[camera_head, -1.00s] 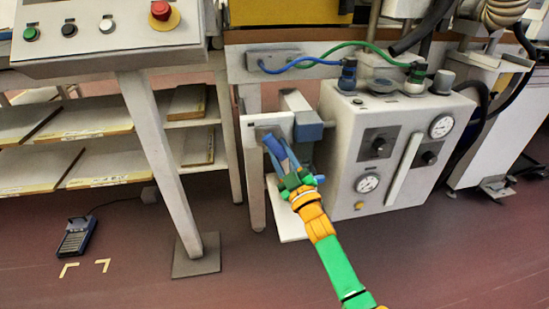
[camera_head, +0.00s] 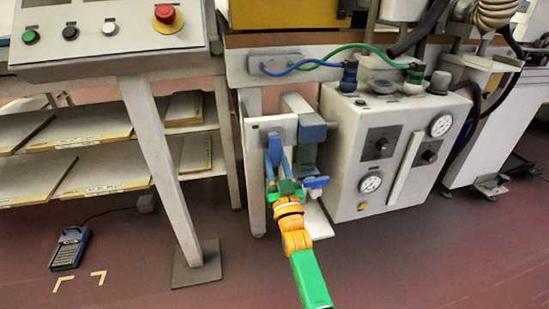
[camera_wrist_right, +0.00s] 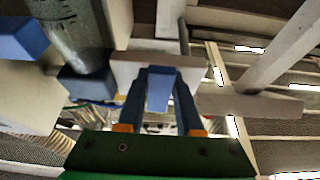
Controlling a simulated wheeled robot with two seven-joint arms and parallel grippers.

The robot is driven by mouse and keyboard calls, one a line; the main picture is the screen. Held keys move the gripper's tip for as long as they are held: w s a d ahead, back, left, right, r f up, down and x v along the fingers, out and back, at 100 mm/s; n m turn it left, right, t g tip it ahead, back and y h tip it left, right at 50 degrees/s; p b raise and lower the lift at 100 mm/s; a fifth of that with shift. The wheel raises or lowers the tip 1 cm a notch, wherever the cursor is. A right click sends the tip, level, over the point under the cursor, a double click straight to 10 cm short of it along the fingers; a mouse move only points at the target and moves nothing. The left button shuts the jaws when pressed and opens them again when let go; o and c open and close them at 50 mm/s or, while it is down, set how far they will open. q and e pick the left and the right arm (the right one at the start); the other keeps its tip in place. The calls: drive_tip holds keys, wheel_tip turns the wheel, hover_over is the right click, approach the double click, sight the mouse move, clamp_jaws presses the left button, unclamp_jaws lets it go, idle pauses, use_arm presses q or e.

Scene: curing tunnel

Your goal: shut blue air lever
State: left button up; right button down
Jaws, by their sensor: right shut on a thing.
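The blue air lever (camera_head: 275,147) is on the front of a pale plate (camera_head: 258,130) beside the grey machine box. It appears roughly upright in the head view, partly covered by my blue fingers. My right gripper (camera_head: 274,160) reaches it from below and is shut on it. In the right wrist view the lever (camera_wrist_right: 159,88) sits between the two fingertips of the right gripper (camera_wrist_right: 159,95), with the plate (camera_wrist_right: 190,70) right behind it. My left gripper is in neither view.
A blue block (camera_head: 312,129) is close to the right of the plate. The grey box (camera_head: 345,150) with gauges stands further right. A slanted table leg (camera_head: 160,160) and shelves (camera_head: 90,125) are to the left. The floor in front is mostly clear.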

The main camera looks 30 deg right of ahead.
idle(0.4)
drive_tip(key=c, duration=0.6)
unclamp_jaws()
drive_tip(key=shift+o, duration=0.2)
drive_tip(key=shift+s+a+f, duration=0.1)
drive_tip(key=shift+s, duration=0.1)
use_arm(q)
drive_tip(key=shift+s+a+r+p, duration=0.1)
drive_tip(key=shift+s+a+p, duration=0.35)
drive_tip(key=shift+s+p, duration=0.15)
use_arm(e)
drive_tip(key=v, duration=0.6)
drive_tip(key=shift+s, duration=0.3)
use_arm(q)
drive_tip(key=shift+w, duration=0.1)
use_arm(e)
drive_tip(key=shift+a+f, duration=0.1)
